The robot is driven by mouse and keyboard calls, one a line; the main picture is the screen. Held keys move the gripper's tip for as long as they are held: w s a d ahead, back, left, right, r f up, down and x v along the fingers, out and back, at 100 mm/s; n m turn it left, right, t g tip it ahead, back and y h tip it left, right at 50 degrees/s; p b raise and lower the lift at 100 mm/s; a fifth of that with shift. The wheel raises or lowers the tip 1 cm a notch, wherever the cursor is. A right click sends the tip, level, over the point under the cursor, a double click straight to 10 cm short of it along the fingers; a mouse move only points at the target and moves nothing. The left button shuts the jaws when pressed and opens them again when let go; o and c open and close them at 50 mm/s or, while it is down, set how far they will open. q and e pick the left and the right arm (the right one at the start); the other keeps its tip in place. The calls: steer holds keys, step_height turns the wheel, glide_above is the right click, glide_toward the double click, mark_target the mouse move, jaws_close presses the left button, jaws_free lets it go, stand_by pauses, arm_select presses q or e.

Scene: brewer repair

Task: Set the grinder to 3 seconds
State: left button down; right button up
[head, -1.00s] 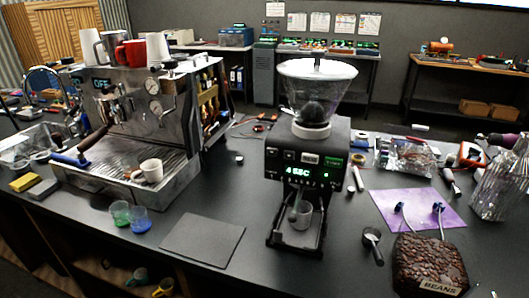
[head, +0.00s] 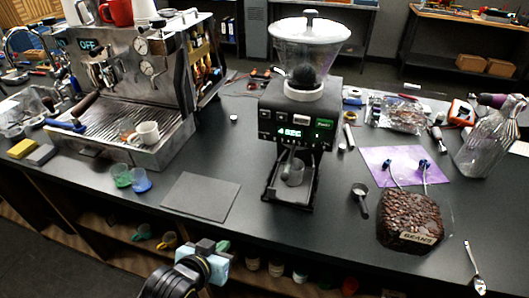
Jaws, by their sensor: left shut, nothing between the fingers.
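The grinder (head: 327,107) stands upright on the dark counter, right of the espresso machine, with a clear hopper (head: 312,45) on top. Its lit green display (head: 290,133) appears to read 4 SEC. A row of small buttons (head: 282,117) sits above the display, with a green-lit button (head: 323,124) at its right end. A small cup (head: 293,173) is under the grinder's spout. My left gripper (head: 217,250) is shut and empty at the bottom, in front of the counter edge, well below and left of the grinder. My right gripper is out of view.
The espresso machine (head: 178,110) stands at the left with a white cup (head: 147,133) on its tray. A black mat (head: 200,197) lies left of the grinder. A scoop (head: 360,200), a bean bag (head: 410,218) and a purple mat (head: 385,160) lie to its right.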

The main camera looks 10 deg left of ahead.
arm_select(q)
steer(key=w+d+r+t+h, duration=0.1)
steer(key=w+r+t, duration=0.15)
steer(key=r, duration=0.25)
steer(key=w+d+r+n+t, duration=0.1)
steer(key=w+r+t, duration=0.15)
steer(key=r, duration=0.35)
steer(key=w+d+r+t+h, duration=0.1)
steer(key=r+t, duration=0.2)
steer(key=r, duration=0.2)
steer(key=t+h, duration=0.5)
steer(key=t, duration=0.1)
glide_toward(265, 114)
steer(key=s+d+r, duration=0.2)
steer(key=s+r, duration=0.2)
steer(key=s, duration=0.1)
steer(key=shift+s+a+r+m+h, duration=0.2)
steer(key=shift+s+r+m+h, duration=0.2)
steer(key=shift+r, duration=0.15)
steer(key=shift+w, duration=0.1)
steer(key=w+b, duration=0.2)
steer(key=w, duration=0.6)
steer(key=shift+w+d+b, duration=0.15)
steer(key=shift+w+b, duration=0.2)
steer(key=shift+b, duration=0.05)
steer(key=shift+w, duration=0.4)
